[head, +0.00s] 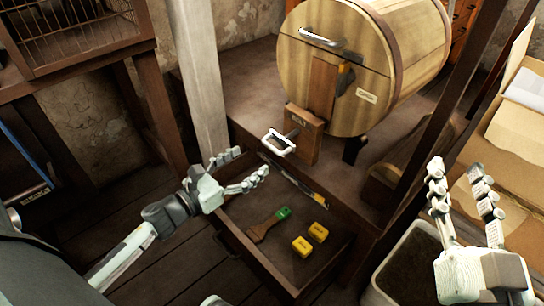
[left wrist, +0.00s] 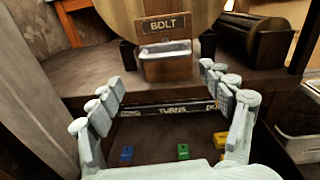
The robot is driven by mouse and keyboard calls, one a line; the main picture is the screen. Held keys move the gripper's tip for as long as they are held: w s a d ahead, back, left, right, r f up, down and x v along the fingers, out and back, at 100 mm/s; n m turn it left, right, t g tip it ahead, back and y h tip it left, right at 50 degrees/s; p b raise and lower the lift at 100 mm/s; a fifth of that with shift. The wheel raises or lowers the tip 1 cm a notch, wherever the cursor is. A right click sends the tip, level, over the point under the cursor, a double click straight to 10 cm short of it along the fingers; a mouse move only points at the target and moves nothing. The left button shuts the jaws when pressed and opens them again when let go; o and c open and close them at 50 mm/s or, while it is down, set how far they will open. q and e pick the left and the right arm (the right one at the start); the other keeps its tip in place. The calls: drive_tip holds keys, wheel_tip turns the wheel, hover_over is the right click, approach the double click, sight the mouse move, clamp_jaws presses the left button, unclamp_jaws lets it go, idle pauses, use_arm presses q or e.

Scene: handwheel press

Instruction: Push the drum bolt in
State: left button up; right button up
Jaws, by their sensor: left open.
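The drum bolt is a pale metal U-shaped handle (head: 279,143) sticking out of a wooden block (head: 305,130) below the front of the wooden drum (head: 410,35). In the left wrist view the bolt handle (left wrist: 165,50) lies ahead under a plate reading BOLT (left wrist: 167,24). My left gripper (head: 252,164) is open and empty, below and left of the handle, with a gap between them. In the left wrist view its fingers (left wrist: 161,80) spread to either side below the handle. My right gripper (head: 456,178) is open and empty at the far right, away from the drum.
A post (head: 200,75) stands left of the drum. Cardboard boxes (head: 520,120) and a pale bin (head: 412,262) are at the right.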

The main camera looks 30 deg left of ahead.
sight(272, 148)
use_arm(q)
drive_tip(key=shift+m+h, duration=0.3)
drive_tip(key=shift+m, duration=0.4)
drive_tip(key=x, duration=0.7)
drive_tip(key=shift+w+d+r, duration=0.15)
drive_tip(key=shift+w+d, duration=0.1)
drive_tip(key=shift+d, duration=0.2)
use_arm(e)
drive_tip(key=shift+s+r, duration=0.1)
drive_tip(key=shift+r, duration=0.15)
use_arm(q)
drive_tip(key=shift+c, duration=0.3)
